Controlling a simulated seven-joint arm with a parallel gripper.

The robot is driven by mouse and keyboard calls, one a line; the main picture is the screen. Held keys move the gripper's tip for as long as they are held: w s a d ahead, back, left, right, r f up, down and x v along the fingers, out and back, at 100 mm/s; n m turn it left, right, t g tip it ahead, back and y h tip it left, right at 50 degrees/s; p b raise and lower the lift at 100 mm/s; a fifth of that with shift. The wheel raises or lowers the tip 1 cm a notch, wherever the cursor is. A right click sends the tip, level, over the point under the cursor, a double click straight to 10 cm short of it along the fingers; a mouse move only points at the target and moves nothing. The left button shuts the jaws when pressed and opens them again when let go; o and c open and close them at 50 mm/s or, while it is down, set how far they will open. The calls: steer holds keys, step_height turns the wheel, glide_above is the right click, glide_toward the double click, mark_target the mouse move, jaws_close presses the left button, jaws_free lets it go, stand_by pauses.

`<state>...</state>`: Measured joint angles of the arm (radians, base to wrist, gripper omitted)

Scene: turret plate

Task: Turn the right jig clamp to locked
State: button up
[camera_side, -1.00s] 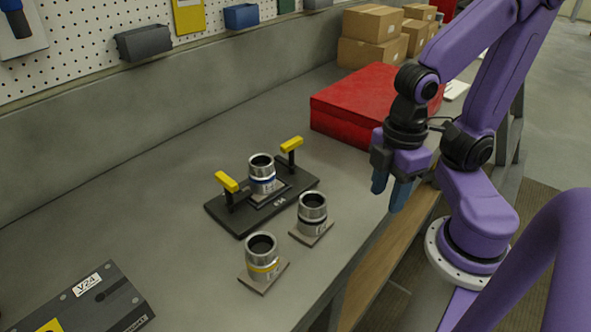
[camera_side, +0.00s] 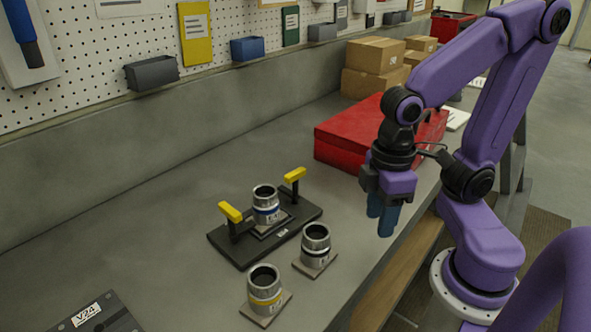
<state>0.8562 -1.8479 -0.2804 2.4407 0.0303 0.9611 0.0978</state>
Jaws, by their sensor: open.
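The right clamp (camera_side: 295,175) has a yellow handle on a black post at the plate's right end. The left clamp (camera_side: 231,212), also yellow-handled, stands at the left end, its handle pointing another way than the right one. Neither handle reaches over the cylinder. My gripper (camera_side: 382,214) is open and empty, blue fingers pointing down, to the right of the jig near the bench's front edge, touching nothing.
Two more steel cylinders, one with a dark band (camera_side: 316,240) and one with a yellow band (camera_side: 265,285), stand on small square bases in front of the jig. A red box (camera_side: 345,135) sits behind my gripper. Cardboard boxes (camera_side: 375,57) stand farther back.

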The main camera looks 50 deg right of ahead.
steer(key=w+r+m, duration=0.3)
steer(key=w+m, duration=0.4)
steer(key=m, duration=0.1)
step_height(320, 180, up, 7)
steer(key=m+y, duration=0.3)
steer(key=m, duration=1.1)
glide_above(296, 172)
steer(key=s+d, duration=0.1)
steer(key=s, duration=0.3)
steer(key=w+d+r+m+y, duration=0.1)
steer(key=w+d+r+m, duration=0.25)
steer(key=d+m, duration=0.3)
steer(key=shift+m+t, duration=0.25)
steer(key=shift+t, duration=0.05)
steer(key=x, duration=1.7)
steer(key=shift+a, duration=0.15)
steer(key=shift+c, duration=0.3)
jaws_close()
